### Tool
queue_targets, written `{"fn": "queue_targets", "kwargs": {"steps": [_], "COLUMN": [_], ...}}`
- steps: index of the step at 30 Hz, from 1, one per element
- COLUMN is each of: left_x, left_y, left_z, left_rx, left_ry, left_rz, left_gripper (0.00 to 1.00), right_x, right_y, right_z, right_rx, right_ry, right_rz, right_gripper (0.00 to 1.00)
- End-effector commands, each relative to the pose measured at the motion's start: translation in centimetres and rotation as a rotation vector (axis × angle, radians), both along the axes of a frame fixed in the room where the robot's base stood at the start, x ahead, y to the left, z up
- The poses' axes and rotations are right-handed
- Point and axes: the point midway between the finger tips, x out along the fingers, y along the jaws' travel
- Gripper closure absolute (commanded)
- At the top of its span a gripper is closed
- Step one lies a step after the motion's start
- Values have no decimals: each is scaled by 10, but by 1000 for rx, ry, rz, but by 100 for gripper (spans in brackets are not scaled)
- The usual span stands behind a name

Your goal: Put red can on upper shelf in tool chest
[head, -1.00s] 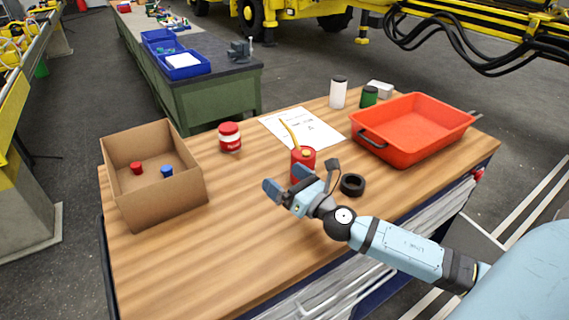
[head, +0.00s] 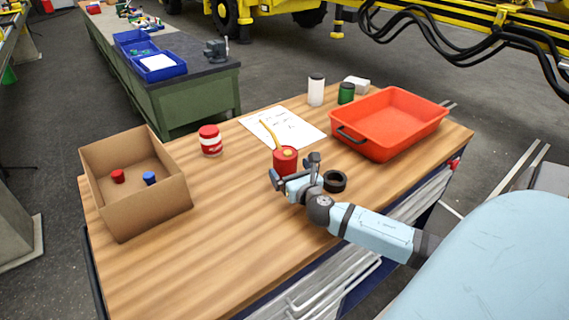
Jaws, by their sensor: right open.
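A red can with a yellow spout (head: 285,161) stands upright on the wooden top of the tool chest (head: 230,215). My right gripper (head: 294,173) is open at the can's near side, its fingers to either side of the can's lower part in this view. I cannot tell whether it touches the can. A red and white jar (head: 210,140) stands further left on the top. Wire racks and drawer fronts (head: 340,280) show on the chest's near side; the shelf inside is not clearly seen. My left gripper is not in view.
A cardboard box (head: 135,183) with a red and a blue piece stands at the left. A red tray (head: 388,123) is at the right. A black ring (head: 334,181) lies just right of my gripper. A paper sheet, white bottle (head: 316,90) and green can (head: 346,93) are behind.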

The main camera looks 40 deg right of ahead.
Motion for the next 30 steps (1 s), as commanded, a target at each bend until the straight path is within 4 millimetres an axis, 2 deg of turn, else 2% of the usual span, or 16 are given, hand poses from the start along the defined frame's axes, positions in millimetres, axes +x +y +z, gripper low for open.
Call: {"fn": "queue_targets", "kwargs": {"steps": [9,19,27,30], "left_x": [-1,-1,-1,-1], "left_y": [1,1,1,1], "left_z": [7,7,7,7], "left_rx": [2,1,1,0], "left_ry": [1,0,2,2], "left_rz": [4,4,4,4], "left_gripper": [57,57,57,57], "right_x": [40,46,46,46], "right_y": [-18,-20,-20,-20], "right_z": [-8,-9,-9,-9], "right_rx": [1,1,0,0], "right_ry": [-1,0,-1,-1], "right_rz": [-2,0,0,0], "right_gripper": [0,0,61,61]}}
